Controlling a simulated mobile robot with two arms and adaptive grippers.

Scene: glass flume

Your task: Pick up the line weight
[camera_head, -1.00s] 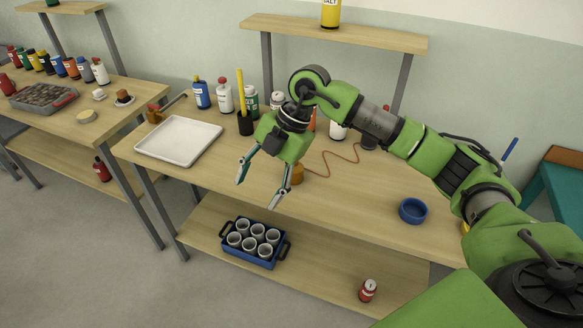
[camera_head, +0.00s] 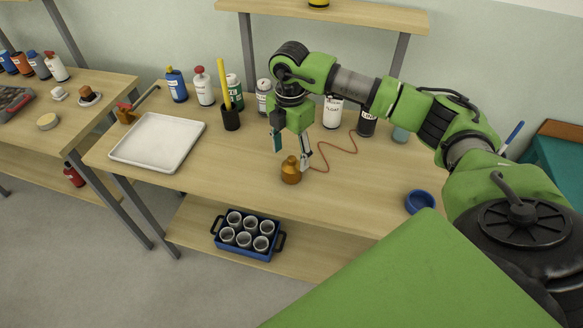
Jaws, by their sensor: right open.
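The line weight (camera_head: 290,173) is a small orange-brown weight with a narrow top, standing upright on the wooden table. A thin reddish cord (camera_head: 325,150) curves over the table beside it, toward the bottles at the back. My right gripper (camera_head: 291,158) points down with its two fingers spread, just above and behind the weight. One fingertip is to the left of the weight's top and the other to its right. I cannot tell whether a finger touches it. My left gripper is out of view.
A white tray (camera_head: 118,153) lies on the table's left. A black cup (camera_head: 230,119) with a yellow stick and several bottles stand along the back. A blue ring-shaped dish (camera_head: 420,202) sits at the right. A blue crate (camera_head: 262,254) of cups is on the lower shelf.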

